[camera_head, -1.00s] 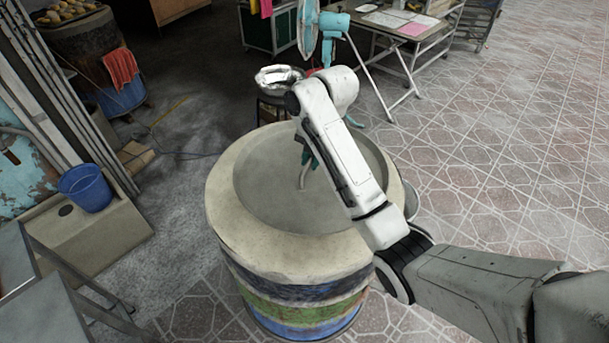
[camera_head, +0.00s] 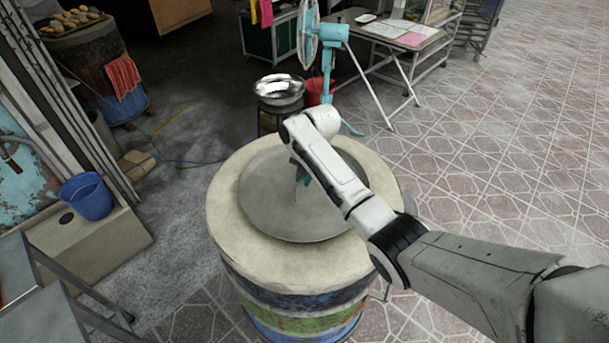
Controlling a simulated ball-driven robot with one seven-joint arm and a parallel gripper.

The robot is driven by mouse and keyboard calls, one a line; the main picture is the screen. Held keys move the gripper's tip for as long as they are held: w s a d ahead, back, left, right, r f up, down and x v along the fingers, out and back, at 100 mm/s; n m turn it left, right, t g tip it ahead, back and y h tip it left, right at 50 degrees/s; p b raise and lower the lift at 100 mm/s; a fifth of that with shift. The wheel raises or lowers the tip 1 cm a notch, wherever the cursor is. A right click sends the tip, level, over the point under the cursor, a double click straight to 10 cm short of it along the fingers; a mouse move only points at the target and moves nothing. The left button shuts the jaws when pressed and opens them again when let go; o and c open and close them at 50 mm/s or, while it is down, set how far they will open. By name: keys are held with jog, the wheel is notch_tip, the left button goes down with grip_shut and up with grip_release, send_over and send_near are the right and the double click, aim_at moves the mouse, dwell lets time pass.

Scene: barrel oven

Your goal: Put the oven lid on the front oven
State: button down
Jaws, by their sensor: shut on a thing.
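The front oven (camera_head: 235,225) is a big round barrel with a wide cream rim and blue and green bands below. The oven lid (camera_head: 275,215), a flat grey disc, lies level over the oven's top opening, inside the rim. I cannot tell whether it rests fully on the oven. My gripper (camera_head: 299,174), with teal fingers, is above the middle of the lid, shut on its handle. My arm hides the lid's right part and much of the grip.
A metal bowl (camera_head: 280,90) stands on a stool behind the oven, near a teal fan (camera_head: 327,60). A table (camera_head: 400,35) stands at the back. A blue bucket (camera_head: 87,196) is at left. The tiled floor at right is clear.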

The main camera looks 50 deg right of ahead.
aim_at(312, 189)
jog(key=shift+f, duration=0.1)
jog(key=c, duration=1.1)
grip_release()
jog(key=r, duration=0.4)
jog(key=s+r+b, duration=0.1)
jog(key=r, duration=0.3)
jog(key=s+r, duration=0.1)
jog(key=r, duration=0.2)
jog(key=shift+s+d+r, duration=0.1)
jog(key=shift+d+r, duration=0.3)
